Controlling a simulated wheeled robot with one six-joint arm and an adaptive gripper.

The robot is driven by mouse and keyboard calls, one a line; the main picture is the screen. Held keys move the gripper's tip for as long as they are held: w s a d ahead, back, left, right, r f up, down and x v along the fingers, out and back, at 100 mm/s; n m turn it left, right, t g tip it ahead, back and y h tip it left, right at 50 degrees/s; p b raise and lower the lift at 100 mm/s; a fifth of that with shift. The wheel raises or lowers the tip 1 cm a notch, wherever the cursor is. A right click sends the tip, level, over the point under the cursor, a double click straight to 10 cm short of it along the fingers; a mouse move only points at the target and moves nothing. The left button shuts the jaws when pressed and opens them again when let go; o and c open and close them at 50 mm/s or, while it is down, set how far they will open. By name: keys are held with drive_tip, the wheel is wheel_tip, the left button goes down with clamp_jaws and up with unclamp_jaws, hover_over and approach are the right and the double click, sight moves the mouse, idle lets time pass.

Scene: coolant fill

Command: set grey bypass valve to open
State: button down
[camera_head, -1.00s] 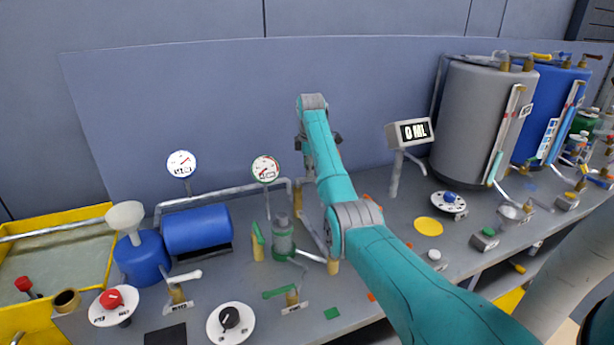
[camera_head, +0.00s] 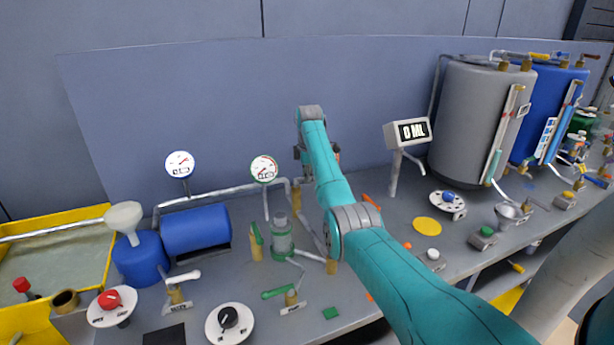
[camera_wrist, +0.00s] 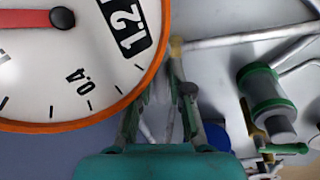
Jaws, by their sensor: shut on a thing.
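My gripper (camera_wrist: 160,98) is in the lower middle of the wrist view, its two fingers reaching up beside an orange-rimmed gauge (camera_wrist: 105,75). It is shut on a slim grey piece (camera_wrist: 171,118), which looks like the handle of the grey bypass valve. Most of that piece is hidden between the fingers, and I cannot tell the valve's setting. In the head view my gripper (camera_head: 333,152) is mostly behind my teal arm, by the back panel. The arm also covers the valve and the gauge there.
A brass fitting (camera_wrist: 177,47) with a grey pipe sits just beyond my fingers. A green-banded cylinder (camera_wrist: 265,90) is to the right. In the head view, a readout showing 0 ML (camera_head: 408,132) and a grey tank (camera_head: 475,120) stand right of my arm. A blue tank (camera_head: 197,230) lies left.

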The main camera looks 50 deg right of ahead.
drive_tip(key=shift+a+m, duration=0.1)
drive_tip(key=shift+m, duration=0.2)
drive_tip(key=shift+a+m+g, duration=0.45)
drive_tip(key=shift+a+m, duration=0.3)
drive_tip(key=shift+m, duration=1.65)
drive_tip(key=shift+a+m+g, duration=0.4)
drive_tip(key=shift+a+m, duration=0.3)
drive_tip(key=shift+m, duration=1.7)
drive_tip(key=shift+a+m+g, duration=0.45)
drive_tip(key=shift+a+m, duration=0.3)
drive_tip(key=shift+m, duration=1.65)
drive_tip(key=c, duration=1.1)
unclamp_jaws()
